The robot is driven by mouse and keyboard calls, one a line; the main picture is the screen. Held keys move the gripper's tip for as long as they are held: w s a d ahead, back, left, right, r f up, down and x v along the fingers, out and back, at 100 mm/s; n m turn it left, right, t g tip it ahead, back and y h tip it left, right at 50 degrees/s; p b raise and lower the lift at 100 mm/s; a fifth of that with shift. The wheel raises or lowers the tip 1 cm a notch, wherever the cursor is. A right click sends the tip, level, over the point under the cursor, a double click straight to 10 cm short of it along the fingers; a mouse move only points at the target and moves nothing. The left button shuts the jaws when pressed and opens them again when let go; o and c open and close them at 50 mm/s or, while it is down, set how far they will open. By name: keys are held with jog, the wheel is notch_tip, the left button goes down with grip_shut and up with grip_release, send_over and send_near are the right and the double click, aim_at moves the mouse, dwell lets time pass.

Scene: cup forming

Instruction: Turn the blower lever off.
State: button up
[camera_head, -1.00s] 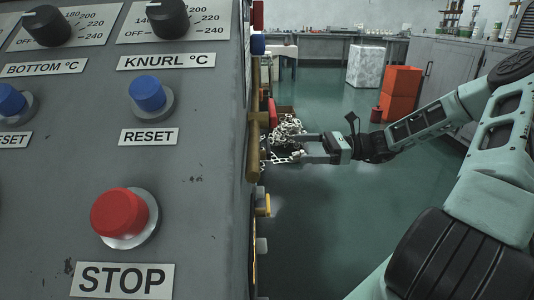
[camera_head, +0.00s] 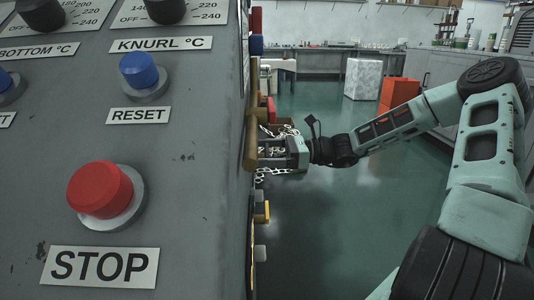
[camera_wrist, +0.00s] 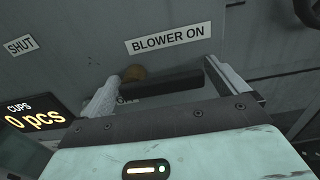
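In the wrist view, a dark bar-shaped lever (camera_wrist: 160,83) lies across the grey panel below the "BLOWER ON" label (camera_wrist: 168,38). Another label below the lever is mostly hidden by my gripper. In the head view, my gripper (camera_head: 270,150) reaches the machine's right side; the lever cannot be made out there.
The machine front (camera_head: 190,210) fills the left, with a red STOP button (camera_head: 98,188) and a blue RESET button (camera_head: 138,70). A brass-coloured bar (camera_head: 251,142) and chain (camera_head: 272,172) are close to my gripper. Open green floor (camera_head: 340,220) lies to the right.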

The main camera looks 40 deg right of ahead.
jog(key=c, duration=1.1)
jog(key=shift+o, duration=0.2)
